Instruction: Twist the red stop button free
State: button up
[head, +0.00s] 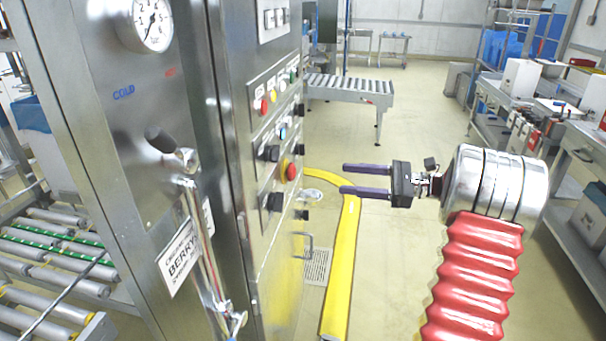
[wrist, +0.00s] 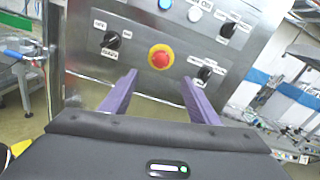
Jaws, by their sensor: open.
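The red stop button (head: 291,172) sits on the side panel of the steel cabinet, low among the other controls. In the wrist view the red stop button (wrist: 161,58) shows face-on with a yellow ring around it. My gripper (head: 343,179) has two purple fingers, spread apart and empty, pointing left toward the panel. A gap shows between the fingertips and the button. In the wrist view my gripper (wrist: 160,76) has its fingertips below and either side of the button, not touching it.
Black rotary switches (wrist: 111,40) and (wrist: 204,73) flank the button on the panel (wrist: 140,80). A yellow floor rail (head: 342,265) runs below my gripper. A roller conveyor (head: 348,88) stands behind. Benches with boxes (head: 560,110) line the right. The floor between is clear.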

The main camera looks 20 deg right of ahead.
aim_at(295, 174)
dwell(0.4)
jog(key=x, duration=1.3)
jog(key=shift+w+a, duration=0.25)
jog(key=shift+w, duration=0.05)
jog(key=shift+s, duration=0.1)
jog(key=c, duration=1)
